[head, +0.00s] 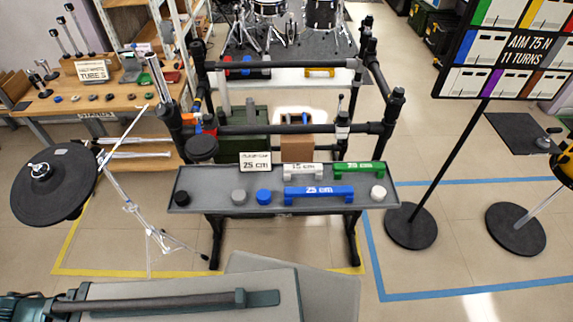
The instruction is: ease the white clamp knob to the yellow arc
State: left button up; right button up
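A small white round knob (378,193) stands at the right end of the grey tray (222,182) fixed to the front of a dark tube rack (280,129). A pale metal clamp (342,122) sits on the rack's bar, too small to read in detail. I cannot make out a yellow arc on the rack. Neither of my grippers can be made out.
Blue (319,195), white (302,170) and green (358,168) bars lie on the tray by a "25 cm" card (255,161). A sign (525,45) reads "AIM 75 N 11 TURNS". A black cymbal pad (55,180) stands left.

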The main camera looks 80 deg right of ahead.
aim_at(343, 116)
jog(key=z, duration=1.8)
jog(key=k+l+z, duration=0.2)
jog(key=k+l, duration=0.5)
